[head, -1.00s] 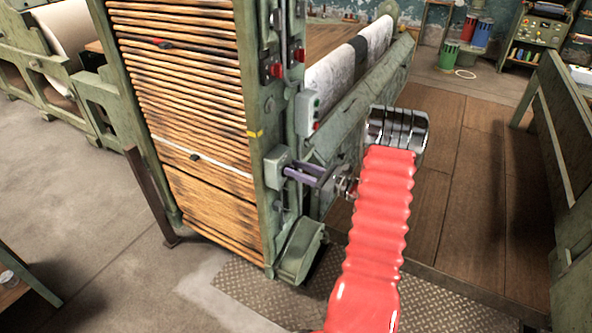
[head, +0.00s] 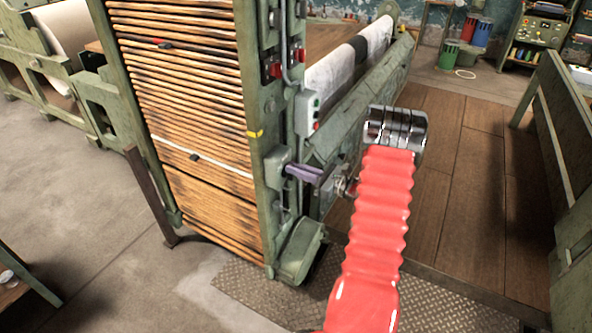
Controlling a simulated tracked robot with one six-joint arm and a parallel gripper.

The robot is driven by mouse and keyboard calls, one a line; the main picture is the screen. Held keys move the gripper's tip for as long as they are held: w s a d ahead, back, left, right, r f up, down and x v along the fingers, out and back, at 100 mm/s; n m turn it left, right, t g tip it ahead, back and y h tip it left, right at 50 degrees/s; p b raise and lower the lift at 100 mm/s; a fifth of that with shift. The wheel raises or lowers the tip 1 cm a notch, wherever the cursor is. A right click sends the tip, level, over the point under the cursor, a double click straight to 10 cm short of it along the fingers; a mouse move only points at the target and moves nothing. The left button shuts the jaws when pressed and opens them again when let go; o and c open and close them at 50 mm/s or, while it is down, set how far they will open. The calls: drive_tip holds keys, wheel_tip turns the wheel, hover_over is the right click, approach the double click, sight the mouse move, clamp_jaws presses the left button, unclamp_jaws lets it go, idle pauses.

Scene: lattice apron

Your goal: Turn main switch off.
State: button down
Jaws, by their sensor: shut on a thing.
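The main switch looks to be the grey-green box (head: 277,166) on the side of the machine's upright post, low on the right face. My gripper (head: 292,171) reaches it from the right, with its purple fingers level at the front of the box. The fingers are shut on the switch's handle. The handle itself is hidden by the fingers, so its angle cannot be told. My red-sleeved arm fills the lower right of the head view.
Above the switch are a small box with green and red buttons (head: 313,112) and red switches (head: 275,70) on the post. A green rounded housing (head: 299,252) sits below. Wooden slats (head: 185,100) lie left; the plank floor (head: 480,180) at right is clear.

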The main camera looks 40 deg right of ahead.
drive_tip(key=shift+a+n, duration=0.1)
drive_tip(key=shift+n, duration=0.2)
drive_tip(key=n, duration=0.2)
drive_tip(key=a+n, duration=0.1)
drive_tip(key=n, duration=0.1)
drive_tip(key=shift+s+f, duration=0.1)
drive_tip(key=shift+s, duration=0.05)
drive_tip(key=n, duration=0.4)
drive_tip(key=shift+s+a+f+n, duration=0.15)
drive_tip(key=shift+a+f+n, duration=0.15)
drive_tip(key=shift+a+n, duration=0.1)
drive_tip(key=n, duration=0.3)
drive_tip(key=f+n, duration=0.1)
drive_tip(key=shift+s+a+n, duration=0.1)
drive_tip(key=shift+a+n, duration=0.2)
drive_tip(key=shift+a+f+n, duration=0.1)
drive_tip(key=shift+f+n, duration=0.15)
drive_tip(key=shift+n, duration=0.75)
drive_tip(key=shift+a+f+n, duration=0.1)
drive_tip(key=shift+f+n, duration=0.15)
drive_tip(key=shift+n, duration=0.75)
drive_tip(key=shift+f, duration=0.1)
drive_tip(key=c, duration=2)
unclamp_jaws()
drive_tip(key=shift+o, duration=0.9)
drive_tip(key=shift+d, duration=0.15)
